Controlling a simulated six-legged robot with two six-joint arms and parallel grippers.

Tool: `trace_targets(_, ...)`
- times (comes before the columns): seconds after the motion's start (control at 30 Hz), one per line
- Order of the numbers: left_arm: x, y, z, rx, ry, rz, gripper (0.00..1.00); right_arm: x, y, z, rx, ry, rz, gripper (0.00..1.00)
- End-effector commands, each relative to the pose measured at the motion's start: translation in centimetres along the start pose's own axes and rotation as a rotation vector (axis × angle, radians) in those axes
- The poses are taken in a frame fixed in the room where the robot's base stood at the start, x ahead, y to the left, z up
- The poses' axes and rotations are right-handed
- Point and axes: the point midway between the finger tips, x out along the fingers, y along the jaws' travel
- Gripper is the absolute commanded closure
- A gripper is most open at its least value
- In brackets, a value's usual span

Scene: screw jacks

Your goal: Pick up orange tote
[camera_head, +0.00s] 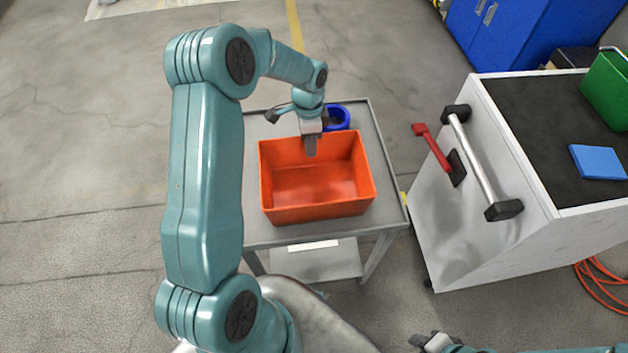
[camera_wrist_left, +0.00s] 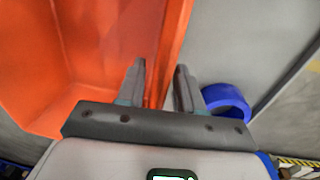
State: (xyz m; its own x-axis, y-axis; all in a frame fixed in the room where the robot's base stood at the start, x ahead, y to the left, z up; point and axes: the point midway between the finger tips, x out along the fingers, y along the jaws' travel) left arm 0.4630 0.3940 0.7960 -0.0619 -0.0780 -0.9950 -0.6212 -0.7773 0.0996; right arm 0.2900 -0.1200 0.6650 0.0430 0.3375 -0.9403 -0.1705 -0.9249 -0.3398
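The orange tote (camera_head: 315,210) is an open, empty box upright on a small grey cart (camera_head: 385,160). My left gripper (camera_head: 311,148) points down at the tote's far wall. In the left wrist view, my left gripper (camera_wrist_left: 162,75) has its two fingers apart, with the rim of the orange tote (camera_wrist_left: 95,50) running between them. One finger is on the inner side, the other outside; a gap shows, so it does not look clamped. My right gripper (camera_head: 430,341) is at the bottom edge, partly cut off, far from the tote.
A blue tape roll (camera_head: 338,117) lies on the cart just behind the tote, close to my left gripper. A white cabinet (camera_head: 540,230) with a bar handle (camera_head: 480,165) stands to the right. A blue cabinet (camera_head: 535,35) is behind it. Floor on the left is clear.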

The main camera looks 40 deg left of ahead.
Motion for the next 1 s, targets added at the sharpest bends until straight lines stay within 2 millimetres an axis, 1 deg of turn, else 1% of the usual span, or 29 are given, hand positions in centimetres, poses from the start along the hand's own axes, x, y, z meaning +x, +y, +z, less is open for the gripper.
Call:
trace_targets(0.07, 0.36, -0.05, 0.03, -0.001, 0.000, 0.000, 0.64, -0.03, -0.01, 0.01, 0.000, 0.000, 0.000, 0.66)
trace_targets(0.23, 0.38, -0.06, 0.01, 0.000, 0.000, -0.001, 0.64, -0.01, -0.01, 0.00, 0.000, 0.000, 0.000, 0.66)
trace_targets(0.27, 0.38, -0.06, 0.01, 0.000, 0.000, -0.001, 0.67, -0.01, -0.01, 0.00, 0.000, 0.000, 0.000, 0.66)
trace_targets(0.3, 0.37, -0.06, 0.00, 0.000, 0.000, -0.001, 0.80, -0.01, -0.01, 0.00, 0.000, 0.000, 0.000, 0.66)
trace_targets(0.37, 0.36, -0.06, 0.00, 0.000, 0.000, -0.001, 1.00, -0.01, 0.00, 0.00, 0.000, 0.000, 0.000, 0.66)
trace_targets(1.0, 0.31, -0.07, -0.02, 0.000, 0.001, -0.002, 1.00, -0.01, -0.01, 0.00, 0.000, 0.000, 0.000, 0.66)
